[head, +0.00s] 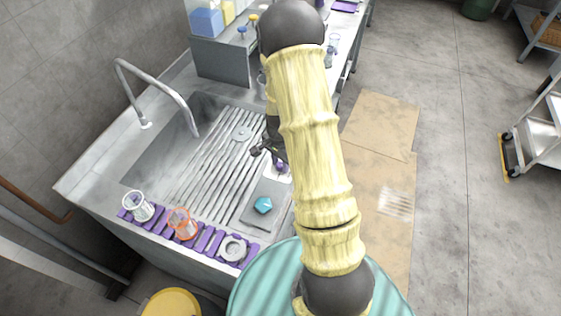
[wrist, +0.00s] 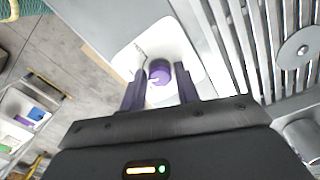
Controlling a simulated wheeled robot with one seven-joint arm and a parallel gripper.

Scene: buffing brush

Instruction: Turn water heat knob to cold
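The purple knob (wrist: 159,72) sits on a white rounded plate (wrist: 178,50) at the sink's edge. In the head view the knob (head: 280,166) is partly hidden by my arm. A small pale mark shows on the knob's face in the wrist view. My gripper (wrist: 160,70) has its two purple-dark fingers apart, one on each side of the knob in the wrist view. I cannot tell whether they touch it. In the head view my gripper (head: 264,150) is dark and close to the knob, mostly behind my yellow-sleeved arm.
The steel sink (head: 150,172) with a curved faucet (head: 165,88) lies left of my arm. A purple rack (head: 210,240) with cups (head: 139,206) lines the front edge. Brown cardboard (head: 382,125) covers the floor at right.

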